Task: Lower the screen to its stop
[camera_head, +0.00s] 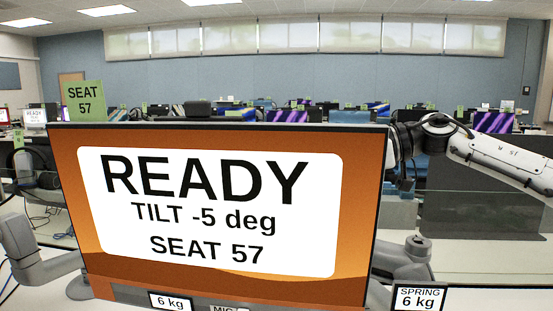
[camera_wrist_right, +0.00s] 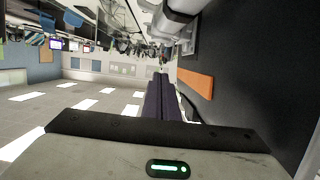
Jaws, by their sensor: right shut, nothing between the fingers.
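The screen (camera_head: 230,278) fills the middle of the head view. It has an orange picture and a white panel reading READY, TILT -5 deg, SEAT 57. My right gripper (camera_head: 402,180) is at the screen's right edge in the head view, partly hidden there. In the right wrist view its fingers (camera_wrist_right: 159,98) are together with nothing between them. A dark panel (camera_wrist_right: 245,60) with an orange patch lies just right of the fingers; I cannot tell whether they touch it. I cannot make out my left gripper.
A green SEAT 57 card (camera_head: 84,101) stands behind the screen's upper left corner. A SPRING 6 kg label (camera_head: 418,298) is at lower right, near a grey jointed support (camera_head: 412,252). Rows of other screens stand behind. A pale desk area is clear at right.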

